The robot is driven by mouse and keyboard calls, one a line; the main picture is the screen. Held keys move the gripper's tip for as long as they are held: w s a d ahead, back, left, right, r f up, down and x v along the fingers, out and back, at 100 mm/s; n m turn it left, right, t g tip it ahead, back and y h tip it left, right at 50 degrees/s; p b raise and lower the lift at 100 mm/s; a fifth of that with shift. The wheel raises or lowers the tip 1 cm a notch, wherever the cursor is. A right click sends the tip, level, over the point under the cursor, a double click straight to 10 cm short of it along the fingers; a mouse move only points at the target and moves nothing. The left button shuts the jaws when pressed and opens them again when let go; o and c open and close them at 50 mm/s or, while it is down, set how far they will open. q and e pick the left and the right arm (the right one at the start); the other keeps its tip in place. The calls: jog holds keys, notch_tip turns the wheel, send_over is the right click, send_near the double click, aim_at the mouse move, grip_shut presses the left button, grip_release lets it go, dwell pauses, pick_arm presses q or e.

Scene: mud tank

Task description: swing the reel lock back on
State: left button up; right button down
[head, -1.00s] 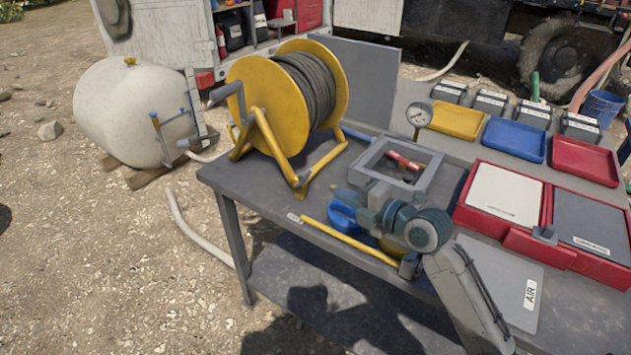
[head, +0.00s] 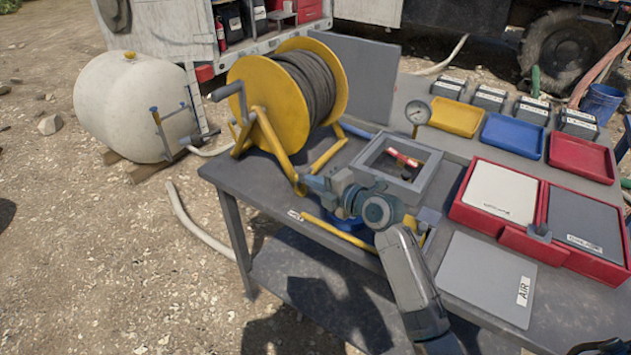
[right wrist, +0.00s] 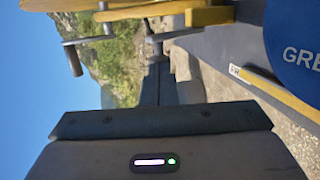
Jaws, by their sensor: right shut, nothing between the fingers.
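The yellow hose reel (head: 268,98) stands upright at the left end of the grey table, wound with dark hose. Its grey crank (head: 228,91) sticks out on the left side; a crank handle also shows in the right wrist view (right wrist: 73,60). I cannot clearly pick out the reel lock. My right gripper (head: 308,184) is shut and empty, close to the front foot of the reel's yellow stand (head: 276,146). Whether it touches the foot is unclear. In the right wrist view its shut fingers (right wrist: 158,82) point up toward the yellow stand (right wrist: 150,11).
A blue round item (head: 350,224), lettered "GRE" in the right wrist view (right wrist: 298,38), lies under my right arm beside a yellow bar (head: 340,232). A grey square frame (head: 427,178) and gauge (head: 417,112) stand right of the reel. A white tank (head: 128,105) is left.

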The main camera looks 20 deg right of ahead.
pick_arm(q)
jog(key=shift+s, duration=0.1)
pick_arm(e)
jog(key=shift+r, duration=0.15)
jog(key=shift+w+a+r+g+p, duration=0.15)
jog(key=shift+w+r+g+p, duration=0.2)
jog(key=shift+p, duration=0.5)
pick_arm(q)
jog(key=s+r+p, duration=0.4)
jog(key=r+p, duration=0.7)
jog(key=p, duration=0.1)
jog(key=shift+s+a, duration=0.15)
jog(key=shift+s, duration=0.15)
pick_arm(e)
jog(key=w+a+r+n+g+h, duration=0.1)
jog(key=w+a+r+g+h, duration=0.2)
jog(key=w+a+g+h, duration=0.1)
jog(key=shift+w+a+g, duration=0.35)
jog(key=shift+w+g, duration=0.55)
jog(key=shift+g, duration=0.05)
pick_arm(q)
jog(key=shift+r, duration=0.1)
jog(key=shift+r+p, duration=0.75)
jog(key=shift+p, duration=0.15)
pick_arm(e)
jog(key=shift+r, duration=0.75)
